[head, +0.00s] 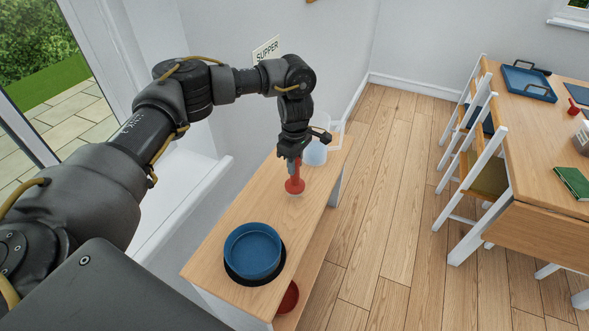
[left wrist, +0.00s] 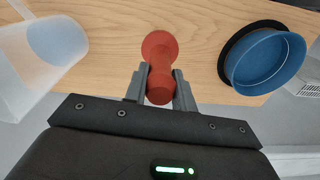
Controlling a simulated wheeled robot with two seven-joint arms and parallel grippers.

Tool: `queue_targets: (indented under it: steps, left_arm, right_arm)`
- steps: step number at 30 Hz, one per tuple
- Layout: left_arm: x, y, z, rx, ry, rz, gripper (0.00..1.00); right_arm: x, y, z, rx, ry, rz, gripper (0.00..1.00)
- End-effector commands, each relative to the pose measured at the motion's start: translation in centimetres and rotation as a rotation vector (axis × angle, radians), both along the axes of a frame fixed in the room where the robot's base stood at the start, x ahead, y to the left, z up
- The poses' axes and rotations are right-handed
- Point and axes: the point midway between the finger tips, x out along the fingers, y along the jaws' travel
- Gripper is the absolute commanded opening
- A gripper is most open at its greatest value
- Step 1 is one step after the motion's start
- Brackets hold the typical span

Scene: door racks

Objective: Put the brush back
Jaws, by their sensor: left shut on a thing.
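My left gripper (head: 292,160) is shut on a red, round-handled thing with a flared end (head: 295,185), which I take to be the brush; no bristles show. In the left wrist view the red brush (left wrist: 160,50) sits between the two grey fingers (left wrist: 160,88), its flared end away from the gripper. In the head view it hangs below the gripper at the wooden bench top (head: 222,230). I cannot tell whether it touches the wood. My right gripper is not in view.
A blue round pan (head: 253,250) on a black disc stands at the bench's near end. A translucent jug (head: 316,150) stands close behind the gripper. A red round thing (head: 288,298) is lower down. Chairs and a table (head: 530,150) stand right.

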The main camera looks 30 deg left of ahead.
Motion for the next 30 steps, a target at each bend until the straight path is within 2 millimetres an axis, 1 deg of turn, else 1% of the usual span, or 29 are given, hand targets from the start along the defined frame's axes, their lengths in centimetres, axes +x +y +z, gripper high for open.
queue_targets:
  steps: [2,4,8,12,20,25,26,30]
  left_arm:
    - [0.1,0.0,-0.1,0.0,0.0,0.001,0.03]
    - [0.3,0.2,-0.5,0.0,0.002,0.002,0.03]
    - [0.2,0.2,-2.1,-0.002,0.006,0.003,0.03]
    - [0.2,0.2,-3.3,-0.001,0.003,0.003,0.03]
    - [0.3,0.2,-3.5,0.0,0.0,0.001,0.03]
    - [0.3,0.2,-4.0,0.0,0.0,0.001,0.03]
    - [0.3,0.2,-3.9,0.0,0.001,0.001,0.29]
    - [0.3,0.2,-3.9,0.0,0.001,0.001,0.47]
  right_arm:
    - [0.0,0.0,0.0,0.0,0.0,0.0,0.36]
    - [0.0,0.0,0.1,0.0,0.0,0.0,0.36]
    - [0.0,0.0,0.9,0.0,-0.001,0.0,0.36]
    - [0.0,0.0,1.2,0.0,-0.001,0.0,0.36]
    - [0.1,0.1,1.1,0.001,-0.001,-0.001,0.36]
    - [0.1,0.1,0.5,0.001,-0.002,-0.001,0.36]
    - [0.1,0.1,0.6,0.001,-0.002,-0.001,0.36]
    - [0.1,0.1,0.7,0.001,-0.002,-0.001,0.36]
